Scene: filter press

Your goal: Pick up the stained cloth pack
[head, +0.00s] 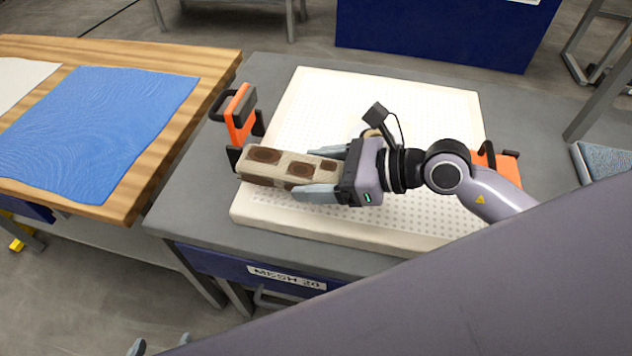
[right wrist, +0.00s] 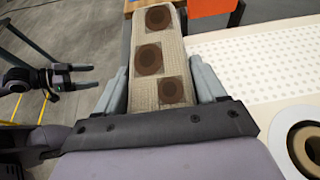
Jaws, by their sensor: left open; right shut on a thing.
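The stained cloth pack (head: 285,166) is a long beige woven block with dark brown round stains on top. My right gripper (head: 318,173) is shut on it, one finger along each long side. The pack reaches over the left part of the white perforated plate (head: 430,105); I cannot tell whether it touches the plate. In the right wrist view the pack (right wrist: 160,75) lies between the fingers (right wrist: 168,88). My left gripper (head: 160,345) shows only its fingertips at the bottom edge of the head view; in the right wrist view it (right wrist: 92,77) is open and empty, apart from the pack.
An orange clamp with a black handle (head: 241,113) stands at the pack's far end. Another orange part (head: 508,165) is at the plate's right. A wooden table (head: 155,165) with a blue cloth (head: 95,125) is at left. A round ring-shaped thing (right wrist: 305,150) lies beside my right gripper.

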